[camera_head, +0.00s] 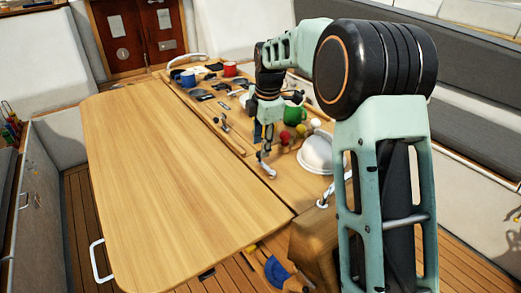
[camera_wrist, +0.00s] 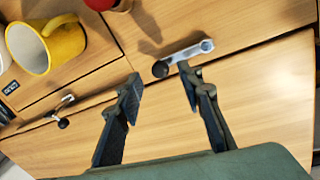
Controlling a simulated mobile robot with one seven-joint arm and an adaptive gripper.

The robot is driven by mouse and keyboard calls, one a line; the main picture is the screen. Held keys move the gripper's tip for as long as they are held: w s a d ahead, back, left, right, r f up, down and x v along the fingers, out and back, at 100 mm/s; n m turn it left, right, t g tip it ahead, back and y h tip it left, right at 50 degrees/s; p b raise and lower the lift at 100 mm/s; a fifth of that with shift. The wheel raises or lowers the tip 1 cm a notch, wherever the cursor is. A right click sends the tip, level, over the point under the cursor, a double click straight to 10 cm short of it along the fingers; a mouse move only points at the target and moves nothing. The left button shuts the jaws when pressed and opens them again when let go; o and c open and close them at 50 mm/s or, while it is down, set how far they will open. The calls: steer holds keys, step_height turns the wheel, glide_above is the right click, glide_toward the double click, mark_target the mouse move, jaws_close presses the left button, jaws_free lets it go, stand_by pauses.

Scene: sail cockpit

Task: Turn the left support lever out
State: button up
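A metal support lever (camera_wrist: 190,50) with a black knob lies on the wooden table face in the wrist view, just beyond my fingertips. A second, similar lever (camera_wrist: 60,110) is farther left in that view. I cannot tell for sure which is the left one. My gripper (camera_wrist: 160,77) is open and empty, its two dark fingers apart, with the nearer lever's knob in front of the gap. In the head view my gripper (camera_head: 266,150) is low over the table's middle strip, and a small lever (camera_head: 224,124) shows to its left.
The wooden table (camera_head: 150,170) has a wide bare leaf on the left. Mugs and small items crowd its middle strip, including a green mug (camera_head: 293,112) and a white bowl (camera_head: 317,152). A yellow mug (camera_wrist: 45,45) and a red object (camera_wrist: 108,4) are near the levers.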

steer(key=shift+w+a+f, duration=0.1)
steer(key=shift+w+f, duration=0.05)
steer(key=shift+f, duration=0.65)
steer(key=shift+w+a+f, duration=0.1)
steer(key=shift+w+f, duration=0.05)
steer(key=shift+f, duration=0.6)
jaws_close()
